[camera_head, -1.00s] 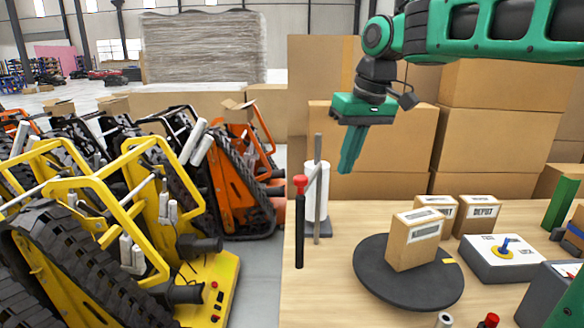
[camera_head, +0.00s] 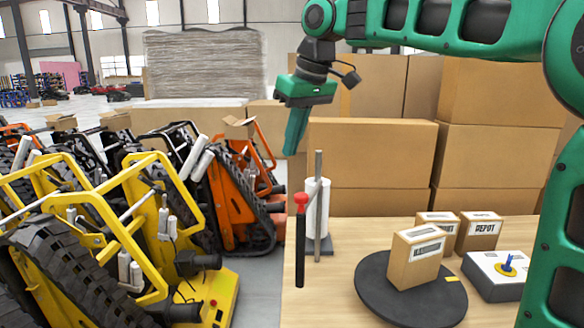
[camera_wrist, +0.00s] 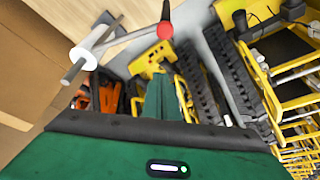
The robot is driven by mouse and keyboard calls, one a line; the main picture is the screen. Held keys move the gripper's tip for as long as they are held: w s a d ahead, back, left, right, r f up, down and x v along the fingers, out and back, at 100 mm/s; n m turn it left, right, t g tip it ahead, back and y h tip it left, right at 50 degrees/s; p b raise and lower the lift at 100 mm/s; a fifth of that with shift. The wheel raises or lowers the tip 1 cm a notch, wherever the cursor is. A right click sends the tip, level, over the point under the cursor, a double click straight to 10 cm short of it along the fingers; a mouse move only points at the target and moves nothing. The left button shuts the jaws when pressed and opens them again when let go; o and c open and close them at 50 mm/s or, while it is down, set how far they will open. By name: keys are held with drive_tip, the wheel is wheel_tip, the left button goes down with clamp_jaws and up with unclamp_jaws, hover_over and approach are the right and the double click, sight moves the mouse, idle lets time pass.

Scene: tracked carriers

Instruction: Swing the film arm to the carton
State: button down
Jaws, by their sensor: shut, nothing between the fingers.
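The carton (camera_head: 414,258) stands upright on a dark round turntable (camera_head: 378,293) to the right. My gripper (camera_head: 290,153) is shut and empty, pointing down, above and slightly left of the red knob and apart from it. In the wrist view, the white roll (camera_wrist: 83,58) and the red knob (camera_wrist: 165,29) show beyond my green fingers (camera_wrist: 163,100).
Two small boxes (camera_head: 479,231) stand behind the turntable, with a grey control box with a blue joystick (camera_head: 506,266) to their right. Yellow (camera_head: 205,290) and orange (camera_head: 237,205) tracked carriers crowd the floor left of the table. Large cartons (camera_head: 371,150) are stacked behind.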

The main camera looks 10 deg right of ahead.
wheel_tip(320, 180, down, 9)
drive_tip(key=shift+s+d+f, duration=0.2)
drive_tip(key=shift+s+d, duration=0.05)
drive_tip(key=shift+s, duration=0.1)
idle(0.3)
drive_tip(key=shift+s+a, duration=0.1)
drive_tip(key=shift+s, duration=0.05)
